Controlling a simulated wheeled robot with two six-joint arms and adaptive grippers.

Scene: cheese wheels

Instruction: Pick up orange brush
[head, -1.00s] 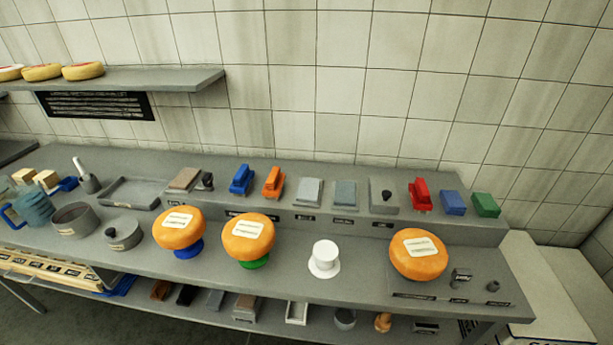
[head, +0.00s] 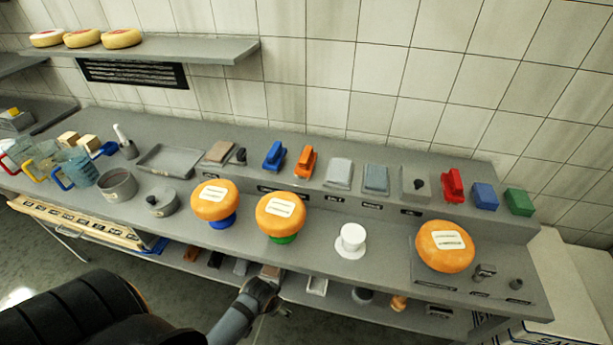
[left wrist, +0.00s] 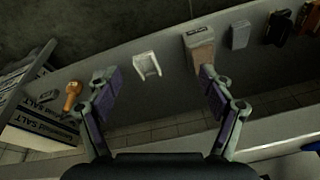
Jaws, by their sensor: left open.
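The orange brush (head: 306,162) sits on the raised back ledge of the bench, between a blue brush (head: 275,156) and a light grey block (head: 339,173). My left gripper (head: 268,298) is low at the bench's front edge, well below and in front of the orange brush. In the left wrist view my left gripper (left wrist: 153,77) is open and empty, facing the lower shelf. The orange brush does not show in that view. My right gripper is in neither view.
Orange cheese wheels on stands (head: 280,217) and a white stand (head: 350,242) stand in front of the ledge. A red brush (head: 453,186) is farther right. The lower shelf holds a white tray (left wrist: 147,66) and a tan block (left wrist: 199,42).

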